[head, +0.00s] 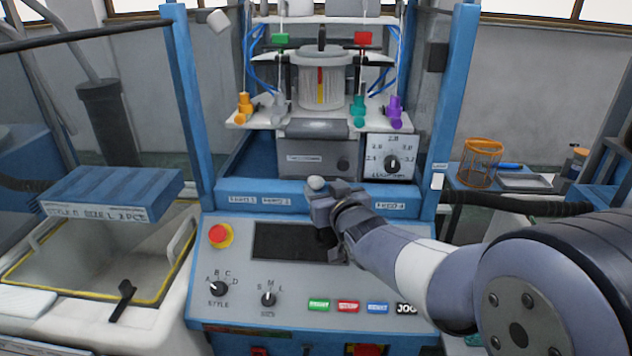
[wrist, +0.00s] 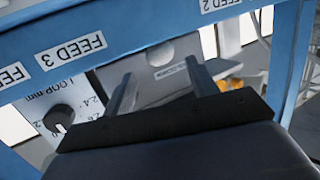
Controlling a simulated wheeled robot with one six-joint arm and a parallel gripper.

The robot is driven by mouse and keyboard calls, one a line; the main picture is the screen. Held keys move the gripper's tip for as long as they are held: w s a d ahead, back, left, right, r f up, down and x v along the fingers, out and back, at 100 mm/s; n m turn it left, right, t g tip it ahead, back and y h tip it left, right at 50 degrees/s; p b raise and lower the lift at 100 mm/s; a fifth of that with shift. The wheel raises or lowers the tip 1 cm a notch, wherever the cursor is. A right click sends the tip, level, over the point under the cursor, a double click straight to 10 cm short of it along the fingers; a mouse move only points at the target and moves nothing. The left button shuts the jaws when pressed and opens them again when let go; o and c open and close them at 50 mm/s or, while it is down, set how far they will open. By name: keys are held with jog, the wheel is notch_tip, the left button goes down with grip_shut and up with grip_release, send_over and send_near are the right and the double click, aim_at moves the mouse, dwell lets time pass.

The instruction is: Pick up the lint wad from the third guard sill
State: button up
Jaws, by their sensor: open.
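The lint wad (head: 316,183) is a small pale grey ball at the blue guard sill (head: 292,193), right of the FEED 2 label in the head view. My gripper (head: 327,199) is just in front of the sill, close below and right of the wad; its fingers are hard to make out there. In the upside-down wrist view the open gripper (wrist: 160,88) has two spread fingers. A pale round shape between and beyond them appears to be the lint wad (wrist: 160,50). I cannot tell whether a finger touches it.
The loop dial (head: 392,158) stands behind the sill at right. The control panel (head: 290,253) with a red emergency button (head: 220,236) and knobs lies below my arm. Blue posts (head: 188,100) flank the opening. Coloured yarn feeders (head: 357,110) are behind.

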aim_at(318, 183)
jog(key=shift+p+x, duration=0.45)
jog(key=shift+x, duration=1.45)
jog(key=shift+f, duration=0.1)
jog(key=shift+c, duration=0.3)
jog(key=c, duration=1)
